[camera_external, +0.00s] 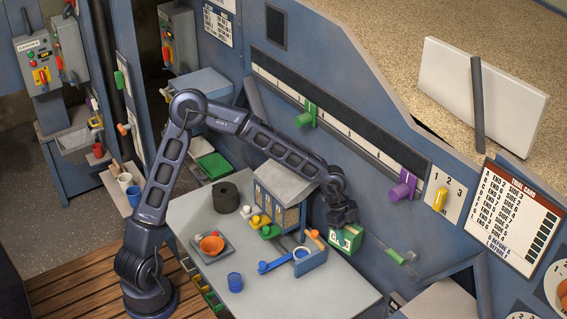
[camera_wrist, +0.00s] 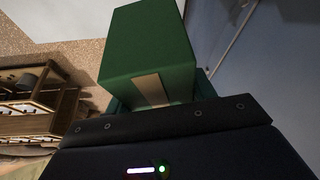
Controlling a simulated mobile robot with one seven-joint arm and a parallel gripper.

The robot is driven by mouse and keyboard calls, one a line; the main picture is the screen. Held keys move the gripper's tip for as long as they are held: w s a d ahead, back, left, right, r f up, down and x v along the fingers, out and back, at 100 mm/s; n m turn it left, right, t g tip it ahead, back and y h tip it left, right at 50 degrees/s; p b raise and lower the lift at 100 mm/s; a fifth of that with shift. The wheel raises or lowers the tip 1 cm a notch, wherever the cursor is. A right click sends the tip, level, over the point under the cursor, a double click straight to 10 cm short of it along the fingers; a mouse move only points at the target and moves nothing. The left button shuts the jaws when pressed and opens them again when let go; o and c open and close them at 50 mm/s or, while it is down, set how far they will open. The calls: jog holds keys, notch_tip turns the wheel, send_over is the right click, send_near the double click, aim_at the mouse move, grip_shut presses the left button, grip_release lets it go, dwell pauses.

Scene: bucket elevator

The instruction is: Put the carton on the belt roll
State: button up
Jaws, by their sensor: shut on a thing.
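The carton (camera_external: 346,239) is a small green box with a pale label, held in my gripper (camera_external: 343,222) in the external view. It hangs at the right end of the table, close to the blue wall panel. In the wrist view the green carton (camera_wrist: 150,52) stands out beyond the dark gripper body, with a pale strip on its near face. My gripper is shut on it; the fingers are mostly hidden. The belt roll (camera_external: 226,198) is a dark upright cylinder on the left part of the table, well away from the carton, with nothing on top.
The grey table (camera_external: 300,285) has clear room at its front. A grey-roofed house-shaped unit (camera_external: 283,190) stands between roll and carton. A green lever (camera_external: 395,256) is right of the carton.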

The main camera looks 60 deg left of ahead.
jog(key=s+a+r+n+t, duration=0.15)
jog(key=s+a+r, duration=0.35)
jog(key=a, duration=0.8)
jog(key=s+a+r+n, duration=0.25)
jog(key=s+a, duration=0.35)
jog(key=a, duration=0.6)
jog(key=n+t+y, duration=0.2)
jog(key=n+y, duration=0.2)
jog(key=n, duration=0.7)
send_over(226, 190)
notch_tip(226, 190, down, 21)
jog(key=shift+a+r, duration=0.1)
jog(key=shift+r, duration=0.05)
jog(key=shift+f, duration=0.2)
jog(key=o, duration=1.1)
jog(key=shift+r, duration=0.1)
